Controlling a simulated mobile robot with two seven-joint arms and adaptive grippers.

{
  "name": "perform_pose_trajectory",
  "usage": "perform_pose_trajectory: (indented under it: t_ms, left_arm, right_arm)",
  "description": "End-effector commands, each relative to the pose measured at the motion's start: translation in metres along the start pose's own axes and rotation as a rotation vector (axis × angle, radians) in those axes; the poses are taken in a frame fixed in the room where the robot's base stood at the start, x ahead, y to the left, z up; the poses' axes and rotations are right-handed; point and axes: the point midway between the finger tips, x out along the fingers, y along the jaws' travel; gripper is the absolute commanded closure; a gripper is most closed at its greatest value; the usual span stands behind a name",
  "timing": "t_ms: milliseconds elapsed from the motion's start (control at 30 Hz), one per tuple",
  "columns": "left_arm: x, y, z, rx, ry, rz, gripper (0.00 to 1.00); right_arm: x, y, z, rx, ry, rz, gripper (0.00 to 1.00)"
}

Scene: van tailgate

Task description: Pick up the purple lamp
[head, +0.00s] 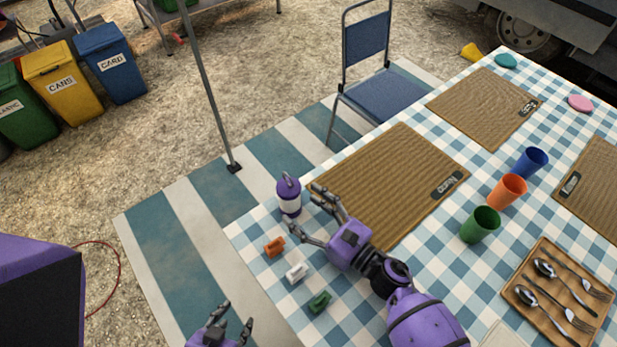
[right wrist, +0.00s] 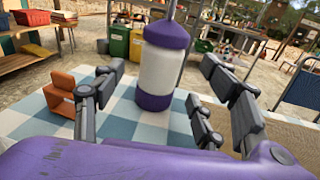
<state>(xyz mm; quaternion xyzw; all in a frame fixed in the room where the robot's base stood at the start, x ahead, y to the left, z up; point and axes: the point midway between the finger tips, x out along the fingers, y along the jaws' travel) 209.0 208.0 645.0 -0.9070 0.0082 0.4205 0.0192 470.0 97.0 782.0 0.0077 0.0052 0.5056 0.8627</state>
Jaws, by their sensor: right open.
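The purple lamp (head: 289,196) stands upright near the table's left corner in the head view. It has a purple base, a pale middle and a purple top with a handle. My right gripper (head: 318,217) is open just to the right of the lamp. In the right wrist view the lamp (right wrist: 162,65) stands ahead, between the spread fingers of the right gripper (right wrist: 160,100), and I cannot tell whether they touch it. My left gripper (head: 232,322) is at the bottom of the head view, off the table's edge, with fingers apart and nothing between them.
Orange (head: 274,246), white (head: 297,271) and green (head: 319,301) clips lie in front of the lamp. A woven placemat (head: 400,175) lies right of it. Green (head: 480,224), orange (head: 507,190) and blue (head: 530,162) cups and a cutlery tray (head: 524,304) are further right.

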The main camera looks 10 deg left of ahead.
Motion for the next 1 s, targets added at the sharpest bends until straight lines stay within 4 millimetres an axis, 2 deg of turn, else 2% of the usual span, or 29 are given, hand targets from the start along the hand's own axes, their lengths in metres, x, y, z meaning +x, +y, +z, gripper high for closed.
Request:
perform_pose_trajectory:
  t_ms: [100, 300, 600, 1000]
  left_arm:
    - [-0.003, 0.000, -0.006, -0.002, 0.008, 0.000, 0.60]
    - [-0.004, 0.000, -0.008, -0.005, 0.011, 0.000, 0.60]
    - [-0.004, 0.000, -0.005, -0.005, 0.005, 0.000, 0.60]
    - [-0.004, 0.001, -0.004, -0.005, 0.003, 0.000, 0.60]
  right_arm:
    - [0.024, 0.000, 0.004, -0.001, -0.005, 0.002, 0.34]
    - [0.049, 0.000, 0.002, -0.001, -0.002, 0.001, 0.34]
    - [0.053, 0.001, 0.001, 0.000, -0.001, 0.001, 0.34]
    - [0.052, 0.001, 0.001, 0.000, 0.000, 0.001, 0.87]
